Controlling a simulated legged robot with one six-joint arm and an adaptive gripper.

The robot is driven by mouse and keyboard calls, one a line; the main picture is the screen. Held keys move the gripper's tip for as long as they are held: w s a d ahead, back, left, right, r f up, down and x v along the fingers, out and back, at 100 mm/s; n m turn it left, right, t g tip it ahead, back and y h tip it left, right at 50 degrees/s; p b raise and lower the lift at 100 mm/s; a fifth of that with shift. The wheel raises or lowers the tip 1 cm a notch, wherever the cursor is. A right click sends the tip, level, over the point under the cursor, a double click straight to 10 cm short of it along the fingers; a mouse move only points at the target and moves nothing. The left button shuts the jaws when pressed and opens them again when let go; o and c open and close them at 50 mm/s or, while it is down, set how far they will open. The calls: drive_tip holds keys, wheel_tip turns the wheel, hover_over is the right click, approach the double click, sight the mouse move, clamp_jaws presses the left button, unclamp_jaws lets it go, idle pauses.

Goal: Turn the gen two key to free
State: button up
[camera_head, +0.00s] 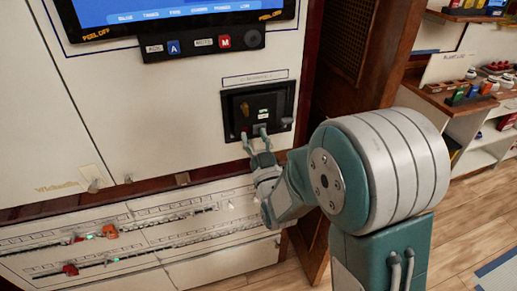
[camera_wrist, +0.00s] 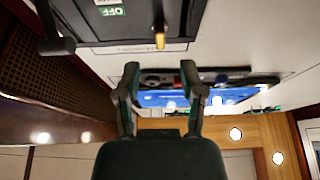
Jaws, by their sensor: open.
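A black panel box (camera_head: 283,96) is set in the pale cabinet front in the head view. A small brass-coloured part (camera_head: 244,107), perhaps a key, shows on its face. The box also fills the top left of the wrist view (camera_wrist: 85,22), with a green OFF label (camera_wrist: 110,12) and a brass part (camera_wrist: 159,36). I cannot read which key it is. My gripper (camera_head: 256,136) is open and empty at the box's lower edge. In the wrist view my gripper (camera_wrist: 161,68) has its fingers apart, with the brass part beyond the gap.
A screen (camera_head: 165,12) with a button strip (camera_head: 205,43) is above left. Breaker rows (camera_head: 110,240) with red and orange levers lie below. A dark wooden post (camera_head: 385,65) stands right of the panel. Shelves (camera_head: 480,160) are at the far right.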

drive_tip(key=v, duration=0.4)
drive_tip(key=shift+d, duration=0.1)
idle(0.3)
drive_tip(key=s+d+r+m+g+h, duration=0.2)
drive_tip(key=s+d+r+g+h, duration=0.15)
drive_tip(key=d+g, duration=0.4)
drive_tip(key=s+d+g+h, duration=0.1)
drive_tip(key=s+d+g, duration=0.2)
drive_tip(key=s, duration=0.7)
drive_tip(key=s+d+m+g+h, duration=0.1)
drive_tip(key=s+d+g, duration=0.2)
drive_tip(key=s, duration=0.7)
drive_tip(key=shift+f+g+h, duration=0.35)
drive_tip(key=shift+f+g, duration=0.15)
drive_tip(key=shift+g, duration=0.75)
